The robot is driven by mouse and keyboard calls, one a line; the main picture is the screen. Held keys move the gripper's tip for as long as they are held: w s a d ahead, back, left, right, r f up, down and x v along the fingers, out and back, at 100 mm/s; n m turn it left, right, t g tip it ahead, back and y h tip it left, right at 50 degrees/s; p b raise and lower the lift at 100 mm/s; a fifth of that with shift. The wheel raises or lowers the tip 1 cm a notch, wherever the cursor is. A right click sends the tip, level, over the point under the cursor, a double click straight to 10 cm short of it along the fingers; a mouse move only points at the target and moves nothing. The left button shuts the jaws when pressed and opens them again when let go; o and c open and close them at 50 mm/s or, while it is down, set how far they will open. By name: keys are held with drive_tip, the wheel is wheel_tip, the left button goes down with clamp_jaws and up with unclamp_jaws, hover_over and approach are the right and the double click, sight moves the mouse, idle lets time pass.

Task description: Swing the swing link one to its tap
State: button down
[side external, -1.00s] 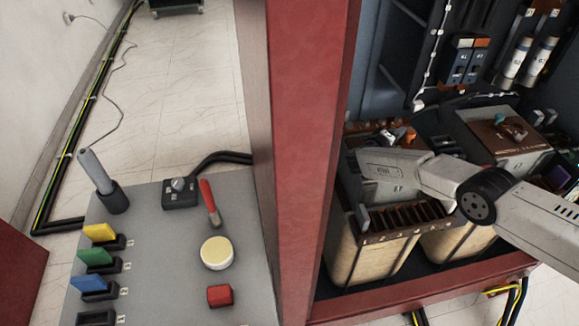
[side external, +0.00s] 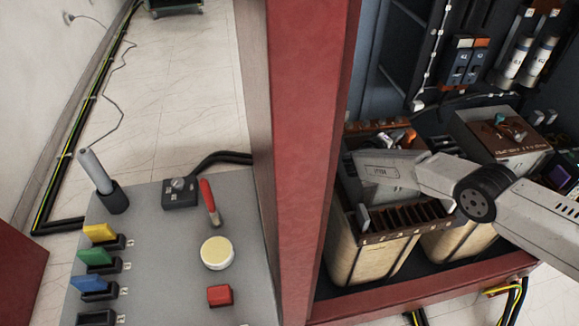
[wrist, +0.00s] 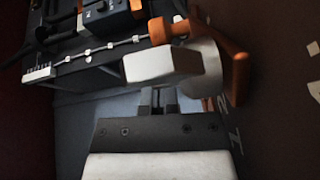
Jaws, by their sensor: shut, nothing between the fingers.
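In the wrist view my gripper (wrist: 160,103) is shut and empty at the lower middle. Just beyond its fingertips is a pale grey block (wrist: 163,66) with an orange knob (wrist: 158,31) and an orange bar (wrist: 236,58) beside it; it looks like the swing link, but I cannot tell whether the fingers touch it. White number marks (wrist: 228,118) show on the dark board at the right. In the side view an orange-and-white part (side external: 408,136) shows behind my wrist on the left transformer (side external: 365,255). My fingers are hidden there.
A second transformer (side external: 500,135) stands to the right in the red-framed cabinet. The red post (side external: 305,150) rises left of my wrist. Breakers (side external: 468,62) and fuses (side external: 530,60) are on the back panel. A grey control panel (side external: 160,270) is outside at left.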

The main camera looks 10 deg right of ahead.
drive_tip(key=shift+s+d+v, duration=0.15)
drive_tip(key=shift+s+v, duration=0.1)
drive_tip(key=shift+v, duration=1.15)
drive_tip(key=shift+s+d+v, duration=0.1)
drive_tip(key=shift+s+v, duration=0.2)
drive_tip(key=shift+v, duration=1.1)
drive_tip(key=shift+s+d+v, duration=0.15)
drive_tip(key=shift+s+v, duration=0.1)
drive_tip(key=shift+v, duration=1.1)
drive_tip(key=shift+w+r, duration=0.1)
drive_tip(key=w+d+r+t+y, duration=0.2)
drive_tip(key=w+r+t+y, duration=0.4)
drive_tip(key=r, duration=0.3)
wheel_tip(320, 180, up, 6)
drive_tip(key=s+d+g+y, duration=0.1)
drive_tip(key=s+y, duration=0.1)
drive_tip(key=y, duration=0.5)
drive_tip(key=s+d+m+g+y, duration=0.1)
drive_tip(key=s+d+g, duration=0.1)
drive_tip(key=s, duration=0.9)
drive_tip(key=s+d+m+g, duration=0.1)
drive_tip(key=s+d+g, duration=0.2)
drive_tip(key=s, duration=0.9)
drive_tip(key=s+d+m+g+y, duration=0.1)
drive_tip(key=s+g, duration=0.4)
drive_tip(key=s, duration=0.6)
drive_tip(key=shift+s+d+f+m+y, duration=0.3)
drive_tip(key=shift+d+m, duration=0.2)
drive_tip(key=shift+d, duration=0.65)
